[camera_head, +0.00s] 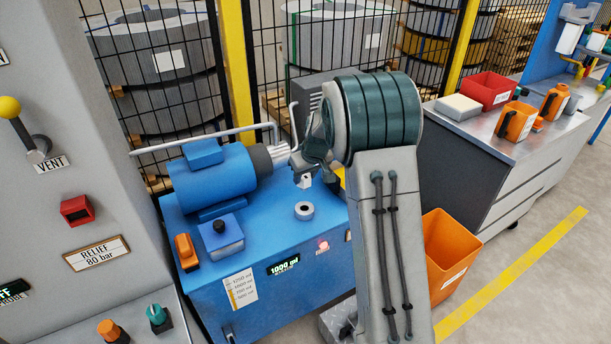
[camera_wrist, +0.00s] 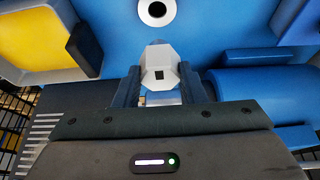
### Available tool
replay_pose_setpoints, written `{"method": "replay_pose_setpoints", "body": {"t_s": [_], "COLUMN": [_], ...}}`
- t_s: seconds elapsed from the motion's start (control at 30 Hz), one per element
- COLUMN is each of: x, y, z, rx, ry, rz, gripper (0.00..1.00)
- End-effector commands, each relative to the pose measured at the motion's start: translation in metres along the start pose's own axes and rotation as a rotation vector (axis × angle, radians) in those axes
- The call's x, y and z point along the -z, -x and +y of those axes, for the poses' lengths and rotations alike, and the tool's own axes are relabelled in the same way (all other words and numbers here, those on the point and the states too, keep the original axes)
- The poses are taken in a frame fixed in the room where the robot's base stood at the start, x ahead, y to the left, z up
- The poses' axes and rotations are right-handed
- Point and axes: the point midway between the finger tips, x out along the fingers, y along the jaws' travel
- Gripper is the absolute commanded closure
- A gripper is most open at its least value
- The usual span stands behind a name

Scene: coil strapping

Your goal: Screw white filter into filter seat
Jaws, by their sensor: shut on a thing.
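The white filter (camera_wrist: 160,72) sits between the two fingers of my gripper (camera_wrist: 160,82) in the wrist view; a faceted face with a small dark square shows. In the head view, my gripper (camera_head: 303,172) is partly hidden by my arm, and a small white part of the filter (camera_head: 305,181) shows below it. The filter seat (camera_head: 304,210) is a pale ring with a dark hole on top of the blue power unit (camera_head: 265,250). In the wrist view the seat (camera_wrist: 156,11) lies beyond the filter, at the top edge. Filter and seat look apart.
A blue motor (camera_head: 212,178) stands left of my gripper, with a grey pipe (camera_head: 205,137) behind it. A blue box with a black knob (camera_head: 220,237) and an orange part (camera_head: 186,252) sit at the unit's left. An orange bin (camera_head: 450,255) stands right of my arm.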

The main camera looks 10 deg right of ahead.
Motion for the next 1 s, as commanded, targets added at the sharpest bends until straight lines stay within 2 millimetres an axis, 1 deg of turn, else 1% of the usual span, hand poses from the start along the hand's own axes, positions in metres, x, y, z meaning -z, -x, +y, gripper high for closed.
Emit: {"method": "replay_pose_setpoints", "body": {"t_s": [0.33, 0.8, 1.0], "x": [-0.003, -0.020, -0.024], "y": [-0.001, -0.042, -0.052], "z": [0.000, 0.000, 0.000], "rx": [-0.002, -0.001, -0.002], "ry": [0.000, -0.001, -0.001], "rz": [0.002, 0.001, 0.002], "gripper": [1.00, 1.00, 1.00]}}
